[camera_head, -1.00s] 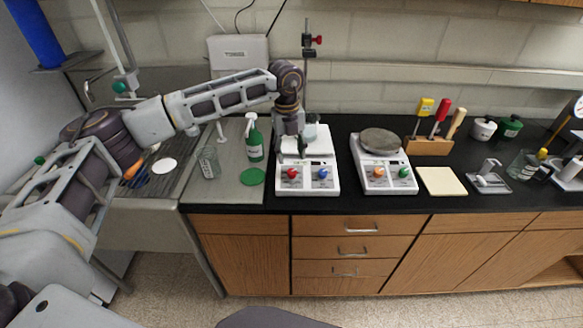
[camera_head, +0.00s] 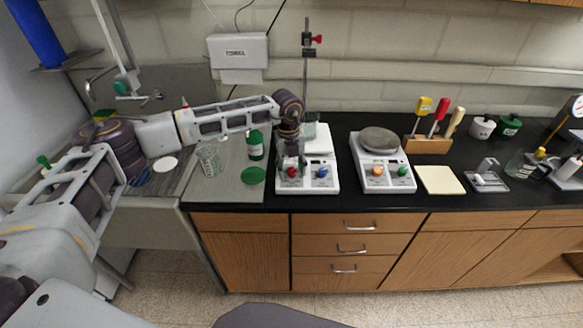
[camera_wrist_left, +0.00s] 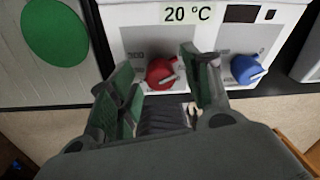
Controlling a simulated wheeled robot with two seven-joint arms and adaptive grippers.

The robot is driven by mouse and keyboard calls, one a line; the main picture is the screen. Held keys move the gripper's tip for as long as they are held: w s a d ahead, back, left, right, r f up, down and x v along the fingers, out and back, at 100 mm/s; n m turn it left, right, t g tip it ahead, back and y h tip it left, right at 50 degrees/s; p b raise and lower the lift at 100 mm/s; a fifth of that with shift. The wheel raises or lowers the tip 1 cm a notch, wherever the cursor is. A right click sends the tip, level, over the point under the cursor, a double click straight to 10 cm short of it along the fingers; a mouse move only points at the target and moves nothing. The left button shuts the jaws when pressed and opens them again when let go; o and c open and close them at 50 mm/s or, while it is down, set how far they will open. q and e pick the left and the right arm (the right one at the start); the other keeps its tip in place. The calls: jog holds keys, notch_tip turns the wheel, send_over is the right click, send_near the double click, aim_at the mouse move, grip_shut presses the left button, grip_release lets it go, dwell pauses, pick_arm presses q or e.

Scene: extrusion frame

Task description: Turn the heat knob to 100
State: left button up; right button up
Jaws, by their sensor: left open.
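The white hot plate (camera_head: 318,142) stands on the black counter with a red knob (camera_head: 291,173) on the left of its front and a blue knob (camera_head: 322,173) on the right. The wrist view shows the red knob (camera_wrist_left: 161,73), the blue knob (camera_wrist_left: 246,69) and a display reading 20 °C (camera_wrist_left: 187,14). My left gripper (camera_head: 290,164) hangs over the front left of the hot plate. In the wrist view its open fingers (camera_wrist_left: 160,85) stand on either side of the red knob; I cannot tell whether they touch it. Which knob is for heat is not readable. My right gripper is not in view.
A second hot plate (camera_head: 382,178) with orange and green knobs stands to the right. A green bottle (camera_head: 255,147), a glass beaker (camera_head: 209,160) and a green disc (camera_head: 253,175) are to the left. A retort stand (camera_head: 306,75) rises behind.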

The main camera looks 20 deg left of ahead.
pick_arm(q)
jog(key=c, duration=1)
jog(key=shift+c, duration=0.2)
